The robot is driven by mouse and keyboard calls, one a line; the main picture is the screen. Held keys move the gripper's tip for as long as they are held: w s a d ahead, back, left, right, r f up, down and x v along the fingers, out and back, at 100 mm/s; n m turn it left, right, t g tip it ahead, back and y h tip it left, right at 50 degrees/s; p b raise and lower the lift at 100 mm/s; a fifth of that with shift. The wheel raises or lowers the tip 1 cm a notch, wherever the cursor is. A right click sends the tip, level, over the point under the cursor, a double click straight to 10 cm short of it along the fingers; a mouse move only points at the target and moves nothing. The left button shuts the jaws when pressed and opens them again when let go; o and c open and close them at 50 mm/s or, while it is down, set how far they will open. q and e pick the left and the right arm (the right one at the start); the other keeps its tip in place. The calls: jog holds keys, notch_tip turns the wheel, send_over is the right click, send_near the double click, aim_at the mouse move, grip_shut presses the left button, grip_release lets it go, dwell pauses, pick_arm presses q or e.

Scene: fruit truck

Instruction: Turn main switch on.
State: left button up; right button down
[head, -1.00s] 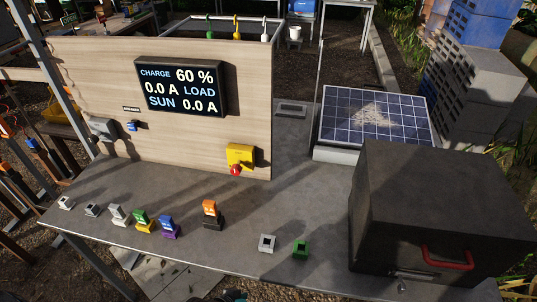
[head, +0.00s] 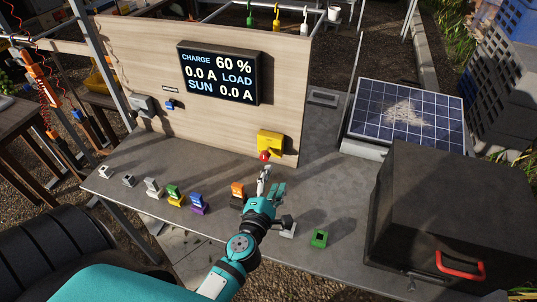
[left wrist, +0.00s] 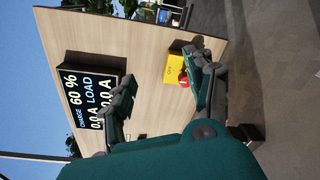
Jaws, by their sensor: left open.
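The likely main switch is a yellow box (head: 271,141) with a red knob (head: 264,156), low at the right end of the wooden panel. My left gripper (head: 271,182) is open and empty, just in front of and below the red knob in the head view. One finger lies close to the knob; I cannot tell whether they touch. In the left wrist view, the yellow box (left wrist: 174,67) and red knob (left wrist: 184,80) show near the right finger of the left gripper (left wrist: 162,68). My right gripper is not in view.
A display (head: 219,73) on the panel reads charge 60 %, load 0.0 A, sun 0.0 A. A small blue switch (head: 169,104) sits farther left. Several small coloured blocks stand along the table (head: 130,205). A dark box (head: 440,210) and solar panel (head: 405,112) are right.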

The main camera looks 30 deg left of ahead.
aim_at(264, 159)
pick_arm(q)
jog(key=s+a+f+n+g+y, duration=0.1)
jog(key=a+f+n+g+y, duration=0.1)
jog(key=a+f+n+g, duration=0.3)
jog(key=shift+n+t, duration=0.3)
jog(key=shift+t, duration=0.5)
jog(key=x, duration=1.6)
jog(key=shift+w+d+r, duration=0.15)
jog(key=shift+w+r, duration=0.05)
jog(key=shift+w, duration=0.2)
grip_shut()
